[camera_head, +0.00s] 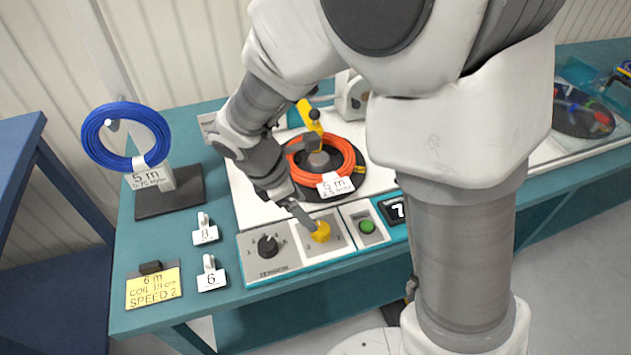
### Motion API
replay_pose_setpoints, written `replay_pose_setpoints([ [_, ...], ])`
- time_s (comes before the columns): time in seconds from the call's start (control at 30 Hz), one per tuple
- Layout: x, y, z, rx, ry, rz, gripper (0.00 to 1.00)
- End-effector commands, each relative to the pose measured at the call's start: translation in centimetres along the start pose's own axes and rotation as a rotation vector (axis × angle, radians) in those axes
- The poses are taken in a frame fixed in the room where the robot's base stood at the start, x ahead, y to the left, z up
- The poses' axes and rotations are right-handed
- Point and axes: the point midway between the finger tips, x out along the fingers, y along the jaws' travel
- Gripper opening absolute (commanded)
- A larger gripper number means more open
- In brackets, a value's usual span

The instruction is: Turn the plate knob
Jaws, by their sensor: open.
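A control panel (283,268) on the bench's front edge has a black knob (268,246) at left, a yellow knob (320,232) in the middle and a green button (367,226) at right. I cannot read which knob is labelled for the plate. My gripper (304,219) is open and points down and right, its fingertips close to the upper left of the yellow knob. I cannot tell whether they touch it. Behind it, an orange cable coil (345,149) lies on a dark round plate (357,184) with a white tag (335,184).
A blue coil (90,135) hangs on a stand (170,200) at left. Small number tags (211,279) and a yellow card (153,288) stand on the teal bench (135,240). A display (397,210) reads 7. My arm hides much of the right side.

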Motion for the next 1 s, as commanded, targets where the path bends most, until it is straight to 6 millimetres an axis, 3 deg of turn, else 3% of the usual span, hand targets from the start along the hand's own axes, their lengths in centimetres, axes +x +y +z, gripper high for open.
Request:
replay_pose_setpoints([
  [0.03, 1.5, -0.1, -0.1, 0.001, -0.002, -0.005, 0.80],
  [0.2, 5.0, -0.1, -0.1, 0.002, -0.001, -0.004, 0.80],
  [0.4, 7.7, -0.1, 0.0, 0.002, -0.001, -0.003, 0.80],
  [0.83, 8.6, 0.0, 0.0, 0.002, 0.000, 0.000, 0.80],
  [1.0, 8.6, 0.0, 0.0, 0.002, 0.000, 0.000, 0.52],
])
